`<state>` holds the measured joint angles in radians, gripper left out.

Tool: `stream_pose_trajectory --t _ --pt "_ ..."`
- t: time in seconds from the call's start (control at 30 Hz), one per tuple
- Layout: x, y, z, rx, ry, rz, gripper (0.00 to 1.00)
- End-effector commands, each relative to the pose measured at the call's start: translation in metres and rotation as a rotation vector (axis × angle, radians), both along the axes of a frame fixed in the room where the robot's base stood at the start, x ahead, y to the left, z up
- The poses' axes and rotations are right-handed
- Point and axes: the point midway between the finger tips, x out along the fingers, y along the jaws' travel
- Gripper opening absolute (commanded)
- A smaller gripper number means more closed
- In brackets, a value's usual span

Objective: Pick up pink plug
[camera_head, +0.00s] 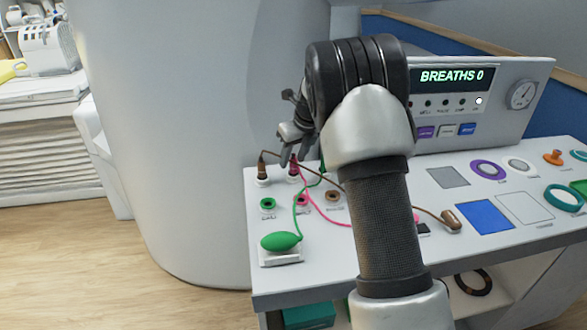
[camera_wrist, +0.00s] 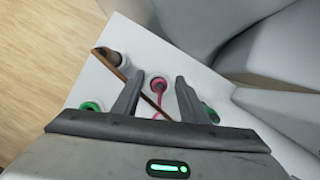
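The pink plug (camera_head: 293,166) stands upright in a white holder near the table's back left edge, with a pink cord running from it. My gripper (camera_head: 292,143) is just above it, pointing down. In the wrist view my gripper (camera_wrist: 158,77) is open, and the pink plug (camera_wrist: 158,84) shows as a pink round shape between and below its fingers. Whether the fingers touch it cannot be told. A brown cord crosses the view between the fingers.
The brown plug (camera_head: 262,171) stands left of the pink one. Green (camera_head: 268,204), pink (camera_head: 302,200) and brown (camera_head: 333,196) sockets lie in front. A green bulb (camera_head: 280,241) sits near the front left. A console (camera_head: 470,95) stands at the back right.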

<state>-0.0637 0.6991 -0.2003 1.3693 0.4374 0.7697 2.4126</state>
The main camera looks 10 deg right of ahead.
Motion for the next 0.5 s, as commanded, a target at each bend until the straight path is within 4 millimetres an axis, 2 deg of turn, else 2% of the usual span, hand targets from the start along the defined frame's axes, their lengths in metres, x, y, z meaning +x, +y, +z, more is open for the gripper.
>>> stream_pose_trajectory --t 0.03,0.27,0.5 --pt "-0.0001 0.0 0.0002 0.0 0.0 0.0 0.39" --pt "-0.0002 -0.0001 0.0002 0.0 0.0 0.0 0.0" --pt "-0.0001 0.0 0.0008 0.0 0.0 0.0 0.0"
